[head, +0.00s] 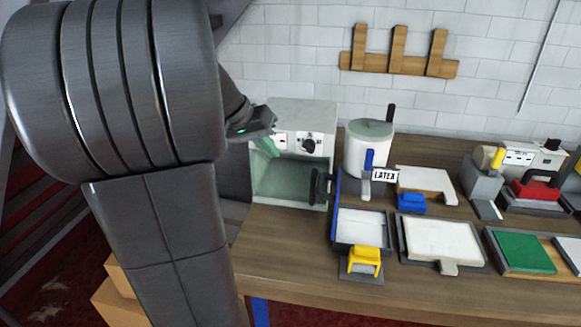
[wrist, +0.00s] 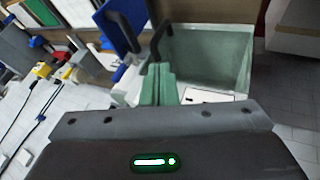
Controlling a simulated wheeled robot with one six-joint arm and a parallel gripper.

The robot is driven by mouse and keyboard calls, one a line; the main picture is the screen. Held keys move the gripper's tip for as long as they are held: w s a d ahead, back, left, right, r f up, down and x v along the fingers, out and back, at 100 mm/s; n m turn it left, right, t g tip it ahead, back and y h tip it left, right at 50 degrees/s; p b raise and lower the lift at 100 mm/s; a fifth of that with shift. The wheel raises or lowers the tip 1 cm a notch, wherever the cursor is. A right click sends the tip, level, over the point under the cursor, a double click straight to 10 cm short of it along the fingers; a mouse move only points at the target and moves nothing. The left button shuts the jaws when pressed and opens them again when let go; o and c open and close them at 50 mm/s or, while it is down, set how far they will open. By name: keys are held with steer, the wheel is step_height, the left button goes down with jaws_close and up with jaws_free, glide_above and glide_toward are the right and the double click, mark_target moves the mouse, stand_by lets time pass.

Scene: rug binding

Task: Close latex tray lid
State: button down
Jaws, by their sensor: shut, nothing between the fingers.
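The latex tray (head: 362,225) is a dark-rimmed tray with a pale inside, on the bench in the head view. A blue panel (head: 337,203), seemingly its lid, stands upright along the tray's left edge, so the tray is open. In the wrist view the blue panel (wrist: 116,30) shows at upper left with a dark handle beside it. My gripper (head: 267,147) is shut and empty, in front of the grey-green cabinet, left of the panel and apart from it. Its green fingers (wrist: 158,72) are together in the wrist view; the tray cannot be clearly made out there.
The open-fronted cabinet (head: 288,180) stands left of the tray, with a black handle (head: 319,187) near the panel. A white pot (head: 367,155) with a LATEX sign (head: 385,175) stands behind. A yellow bracket (head: 364,258) is at the tray's front; another pale tray (head: 440,238) lies right.

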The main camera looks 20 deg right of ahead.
steer(key=s+d+f+p, duration=0.2)
steer(key=d+f, duration=0.7)
steer(key=shift+r, duration=0.15)
stand_by(0.4)
